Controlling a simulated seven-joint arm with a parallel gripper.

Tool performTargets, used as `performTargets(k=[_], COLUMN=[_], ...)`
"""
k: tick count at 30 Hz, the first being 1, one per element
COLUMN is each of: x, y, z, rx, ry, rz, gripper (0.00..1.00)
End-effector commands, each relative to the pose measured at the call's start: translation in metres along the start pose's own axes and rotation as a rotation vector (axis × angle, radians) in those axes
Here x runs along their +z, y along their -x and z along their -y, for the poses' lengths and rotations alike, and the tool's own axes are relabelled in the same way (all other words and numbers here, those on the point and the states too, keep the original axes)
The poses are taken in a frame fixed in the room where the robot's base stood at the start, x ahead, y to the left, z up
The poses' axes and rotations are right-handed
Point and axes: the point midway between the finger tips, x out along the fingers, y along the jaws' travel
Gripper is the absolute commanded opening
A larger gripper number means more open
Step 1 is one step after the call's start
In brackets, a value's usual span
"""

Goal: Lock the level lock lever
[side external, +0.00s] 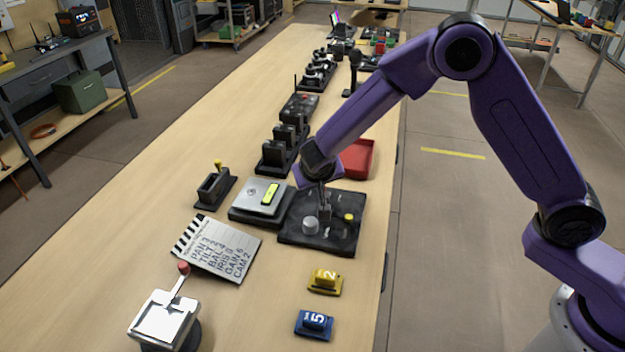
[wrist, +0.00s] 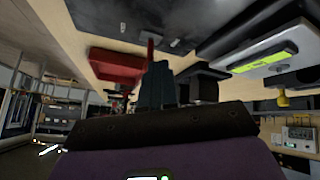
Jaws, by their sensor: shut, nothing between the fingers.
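A black panel (side external: 330,240) lies on the table, with a grey round knob (side external: 310,226) and a yellow knob (side external: 349,217) on it. My gripper (side external: 323,212) points down over this panel, between and behind the two knobs. Its fingers are shut and hold nothing. In the wrist view the dark fingers (wrist: 162,85) show at the middle, with a thin red upright piece (wrist: 150,48) close by their tips. That piece may be a lever, but I cannot tell whether the fingers touch it. No lever is clearly labelled as the level lock, and my fingers hide part of the panel.
A silver box (side external: 245,205) with a yellow-green bar stands left of the panel. A red tray (side external: 357,158) lies behind it. A clapperboard (side external: 218,247), a red-knobbed lever unit (side external: 165,318), a yellow block (side external: 325,281) and a blue block (side external: 314,324) lie nearer.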

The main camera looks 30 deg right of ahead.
Motion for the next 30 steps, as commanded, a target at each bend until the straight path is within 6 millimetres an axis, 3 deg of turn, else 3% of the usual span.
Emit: performTargets(k=[6, 30], x=[0.007, -0.003], y=[0.002, 0.015], z=[-0.013, -0.016], rx=[0.003, 0.002], ry=[0.0, 0.0], rz=[0.002, 0.0], gripper=[0.0, 0.0])
